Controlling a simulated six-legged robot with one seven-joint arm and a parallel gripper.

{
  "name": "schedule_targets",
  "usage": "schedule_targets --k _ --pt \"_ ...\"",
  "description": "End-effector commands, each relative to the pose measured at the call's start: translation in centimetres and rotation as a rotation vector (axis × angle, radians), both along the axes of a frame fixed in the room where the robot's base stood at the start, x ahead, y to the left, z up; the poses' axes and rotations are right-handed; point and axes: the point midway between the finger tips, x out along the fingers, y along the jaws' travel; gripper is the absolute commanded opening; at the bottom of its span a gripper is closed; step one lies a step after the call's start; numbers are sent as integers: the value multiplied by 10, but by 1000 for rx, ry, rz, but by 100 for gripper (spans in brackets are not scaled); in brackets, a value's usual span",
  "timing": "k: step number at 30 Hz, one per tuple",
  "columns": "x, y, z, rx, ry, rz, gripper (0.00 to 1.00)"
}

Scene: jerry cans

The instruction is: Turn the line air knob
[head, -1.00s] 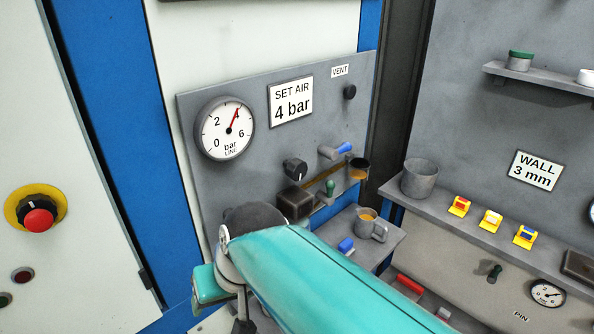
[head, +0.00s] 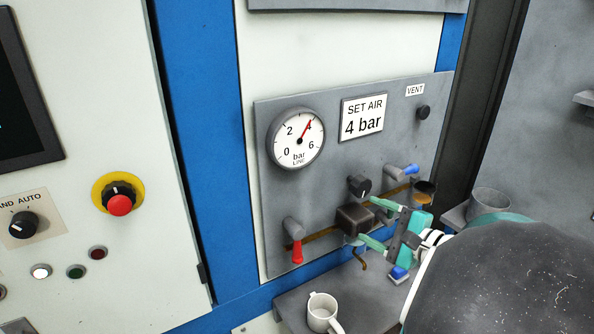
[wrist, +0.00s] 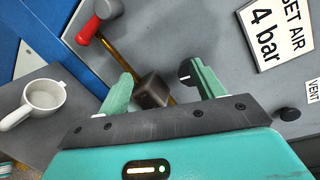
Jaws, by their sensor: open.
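The black line air knob (head: 360,185), with a pale mark, sits on the grey panel above a dark block (head: 354,218) on a brass pipe. The line gauge (head: 297,138) has its red needle up and right, about where 4 would be. A sign (head: 363,118) reads "SET AIR 4 bar". My gripper (head: 377,223) is open and empty in front of the panel, below and right of the knob. In the wrist view the dark block (wrist: 152,90) shows between my fingers (wrist: 162,72). The knob (wrist: 187,73) is beside the right finger, partly hidden; contact cannot be told.
A red-handled valve (head: 297,249) is at the panel's lower left and a blue-handled valve (head: 402,171) at its right. The black vent knob (head: 423,112) is at upper right. A white mug (head: 322,312) stands on the shelf below. A red stop button (head: 120,204) is left.

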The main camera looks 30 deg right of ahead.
Motion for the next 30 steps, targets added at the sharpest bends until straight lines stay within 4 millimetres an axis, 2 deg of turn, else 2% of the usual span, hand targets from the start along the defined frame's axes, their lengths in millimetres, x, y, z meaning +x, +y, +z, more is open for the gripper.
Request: schedule_targets --k 1,4,7,10,14,24,30 --pt "-11 -21 2 18 -39 -65 67" --pt "-25 -46 7 33 -98 -145 67" --pt "-30 -55 9 36 -123 -179 67" --pt "-24 -55 10 35 -126 -181 67" --pt "-6 -54 10 36 -125 -179 67" --pt "61 -51 9 37 -124 -177 67" --pt "94 -51 9 36 -123 -177 67"
